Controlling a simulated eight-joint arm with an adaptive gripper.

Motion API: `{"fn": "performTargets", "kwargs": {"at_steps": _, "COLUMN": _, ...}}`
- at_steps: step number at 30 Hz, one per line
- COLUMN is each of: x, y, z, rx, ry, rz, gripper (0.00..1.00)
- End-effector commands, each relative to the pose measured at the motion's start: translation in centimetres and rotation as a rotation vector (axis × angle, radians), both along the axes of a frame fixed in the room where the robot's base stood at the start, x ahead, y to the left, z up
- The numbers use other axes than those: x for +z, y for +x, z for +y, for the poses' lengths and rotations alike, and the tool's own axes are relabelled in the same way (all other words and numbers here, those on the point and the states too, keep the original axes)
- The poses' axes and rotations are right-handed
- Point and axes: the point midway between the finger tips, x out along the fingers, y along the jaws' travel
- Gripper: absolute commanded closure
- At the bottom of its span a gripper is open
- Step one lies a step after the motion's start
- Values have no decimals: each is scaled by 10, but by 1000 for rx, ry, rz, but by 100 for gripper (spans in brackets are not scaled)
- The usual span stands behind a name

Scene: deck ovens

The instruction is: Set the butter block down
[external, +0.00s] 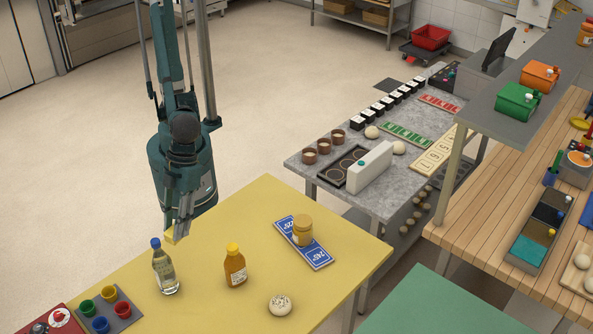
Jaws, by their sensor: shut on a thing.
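My gripper (178,228) hangs over the far left part of the yellow table (210,317), pointing down. It is shut on a small yellow block, the butter block (169,237), which shows at the fingertips. The block is partly hidden by the fingers. It is near the top of a clear bottle with a blue cap (163,268). I cannot tell whether the block touches the table or hangs above it.
An orange bottle with a yellow cap (235,268), a seeded bun (280,305) and a jar (302,231) on a blue card (317,256) stand to the right. A tray of coloured cups (124,308) is at front left.

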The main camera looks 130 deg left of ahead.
Motion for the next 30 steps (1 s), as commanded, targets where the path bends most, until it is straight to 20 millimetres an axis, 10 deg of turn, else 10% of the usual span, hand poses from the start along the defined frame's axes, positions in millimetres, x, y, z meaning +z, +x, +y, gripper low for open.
{"fn": "performTargets", "kwargs": {"at_steps": 18, "x": -8, "y": 94, "z": -50, "rx": 147, "ry": -6, "rz": -2, "gripper": 88}}
{"fn": "performTargets", "kwargs": {"at_steps": 30, "x": -48, "y": 112, "z": -59, "rx": 178, "ry": -9, "rz": -3, "gripper": 88}}
